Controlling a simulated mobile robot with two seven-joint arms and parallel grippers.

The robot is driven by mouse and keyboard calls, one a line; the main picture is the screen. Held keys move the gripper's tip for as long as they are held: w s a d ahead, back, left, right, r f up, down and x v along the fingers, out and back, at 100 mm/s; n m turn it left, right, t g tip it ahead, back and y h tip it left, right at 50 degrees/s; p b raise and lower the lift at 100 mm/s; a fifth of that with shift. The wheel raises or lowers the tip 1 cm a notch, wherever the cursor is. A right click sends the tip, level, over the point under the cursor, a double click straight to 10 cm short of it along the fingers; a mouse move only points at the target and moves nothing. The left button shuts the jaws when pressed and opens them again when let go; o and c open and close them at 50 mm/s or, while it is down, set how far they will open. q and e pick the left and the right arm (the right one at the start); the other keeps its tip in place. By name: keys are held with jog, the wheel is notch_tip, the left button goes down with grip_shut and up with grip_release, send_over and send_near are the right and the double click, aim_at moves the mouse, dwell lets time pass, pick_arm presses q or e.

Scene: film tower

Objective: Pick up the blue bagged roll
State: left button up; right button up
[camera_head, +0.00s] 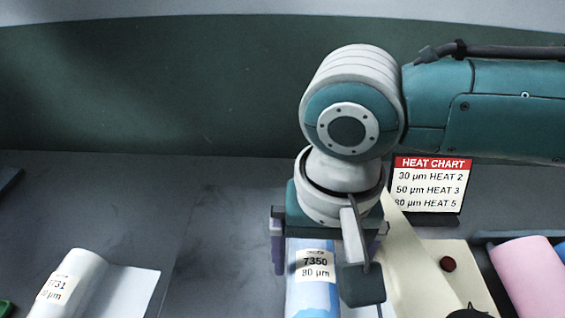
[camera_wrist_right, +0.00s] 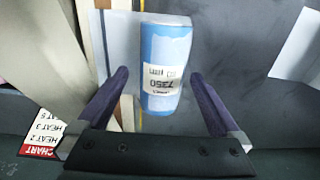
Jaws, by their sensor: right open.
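The blue bagged roll (camera_head: 312,295) lies at the bottom middle of the head view, with a white label reading 7350 and 80 µm. My right gripper (camera_head: 325,262) points down over its far end, one finger on each side. In the right wrist view the blue roll (camera_wrist_right: 165,50) lies between the spread purple fingers of my right gripper (camera_wrist_right: 160,75), with a gap on both sides. The gripper is open and holds nothing. The roll's near end is cut off by the head view's edge. My left gripper is not in view.
A white roll (camera_head: 70,280) with a sheet lies at left. A heat chart sign (camera_head: 430,184) stands behind my right gripper. At right are a cream board with a dark red knob (camera_head: 448,264) and a pink roll (camera_head: 527,277). The dark surface at left is mostly clear.

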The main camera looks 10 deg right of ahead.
notch_tip(320, 180, down, 4)
jog(key=shift+w+a+f+b, duration=0.1)
jog(key=shift+a+b, duration=0.05)
jog(key=shift+b, duration=0.2)
jog(key=c, duration=1.5)
grip_shut()
jog(key=shift+r, duration=0.25)
